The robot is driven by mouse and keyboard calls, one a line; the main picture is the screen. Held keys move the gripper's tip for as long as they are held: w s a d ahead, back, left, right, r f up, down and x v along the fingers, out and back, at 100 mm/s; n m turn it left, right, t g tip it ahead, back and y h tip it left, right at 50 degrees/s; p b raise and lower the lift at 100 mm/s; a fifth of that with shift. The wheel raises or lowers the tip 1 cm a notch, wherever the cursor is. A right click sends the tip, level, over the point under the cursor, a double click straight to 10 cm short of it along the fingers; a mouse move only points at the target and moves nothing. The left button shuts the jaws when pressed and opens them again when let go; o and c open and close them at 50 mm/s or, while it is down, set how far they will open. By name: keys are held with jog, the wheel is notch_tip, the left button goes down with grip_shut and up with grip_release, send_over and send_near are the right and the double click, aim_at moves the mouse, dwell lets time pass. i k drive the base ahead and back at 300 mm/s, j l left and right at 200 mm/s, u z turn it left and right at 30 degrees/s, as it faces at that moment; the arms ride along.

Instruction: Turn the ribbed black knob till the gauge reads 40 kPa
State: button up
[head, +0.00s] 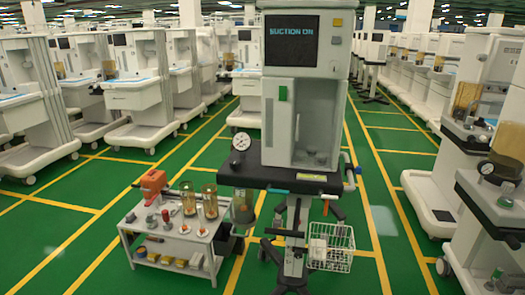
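The round white gauge (241,142) stands upright at the left end of the black shelf (285,182) on the central anaesthesia cart. Its needle and figures are too small to read. A dark fitting shows just below the dial, but I cannot tell whether it is the ribbed black knob. A clear jar (243,210) hangs under the shelf below the gauge. My gripper is not in view, and nothing is seen touching the gauge or its fittings.
The cart's screen (292,41) reads "SUCTION ON". A low white trolley (170,238) with jars, small parts and an orange-red device (153,184) stands at left. A wire basket (331,247) is low at right. Another cart with a gauge (487,168) stands far right. Green floor is open in front.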

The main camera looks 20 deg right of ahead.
aim_at(235, 165)
jog(key=i+j+z, duration=0.25)
jog(key=z, duration=0.15)
jog(key=i+j+z, duration=0.65)
jog(key=j+z, duration=0.15)
jog(key=i+j+z, duration=0.2)
jog(key=j+z, duration=0.2)
jog(key=j, duration=0.15)
